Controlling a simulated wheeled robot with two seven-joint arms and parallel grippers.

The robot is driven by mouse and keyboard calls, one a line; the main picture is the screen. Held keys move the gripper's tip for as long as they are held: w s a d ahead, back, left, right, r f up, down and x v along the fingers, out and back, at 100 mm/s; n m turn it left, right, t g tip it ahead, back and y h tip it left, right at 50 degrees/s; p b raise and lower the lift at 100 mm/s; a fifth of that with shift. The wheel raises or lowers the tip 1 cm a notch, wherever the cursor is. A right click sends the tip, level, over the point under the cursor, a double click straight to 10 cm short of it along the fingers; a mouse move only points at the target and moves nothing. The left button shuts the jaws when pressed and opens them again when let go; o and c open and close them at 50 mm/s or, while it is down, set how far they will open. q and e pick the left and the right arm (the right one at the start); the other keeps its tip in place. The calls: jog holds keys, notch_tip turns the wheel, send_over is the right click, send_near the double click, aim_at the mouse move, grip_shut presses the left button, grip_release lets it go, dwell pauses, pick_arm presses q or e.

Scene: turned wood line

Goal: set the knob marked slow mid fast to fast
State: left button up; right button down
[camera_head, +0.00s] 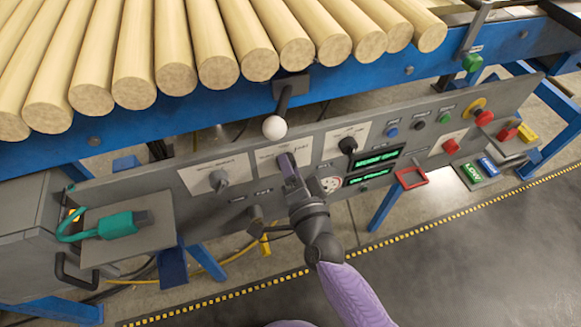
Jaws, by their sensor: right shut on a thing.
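The grey control panel (240,205) carries three knobs on pale label plates: a grey knob (218,180) at left, a middle one mostly covered by my gripper, and a black knob (348,145) at right. The lettering on the plates is too small to read, so I cannot tell by it which is the slow mid fast knob. My right gripper (289,165) is shut on the middle knob, in front of its label plate (268,158). The knob's pointer direction is hidden by the fingers. My left gripper is out of view.
A lever with a white ball end (274,127) stands just above my right gripper. Green displays (377,158), buttons and a red emergency button (483,117) lie to the right. A teal tool (110,226) rests on a shelf at left. Wooden rods (175,80) lie above.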

jog(key=m, duration=0.3)
jog(key=shift+f+m, duration=0.1)
jog(key=shift+m, duration=0.2)
jog(key=m+b, duration=0.1)
jog(key=m, duration=0.3)
jog(key=shift+f, duration=0.1)
jog(key=m, duration=0.2)
jog(key=shift+m+b, duration=0.3)
jog(key=shift+b, duration=0.1)
jog(key=shift+m, duration=0.8)
jog(key=shift+c, duration=0.9)
grip_release()
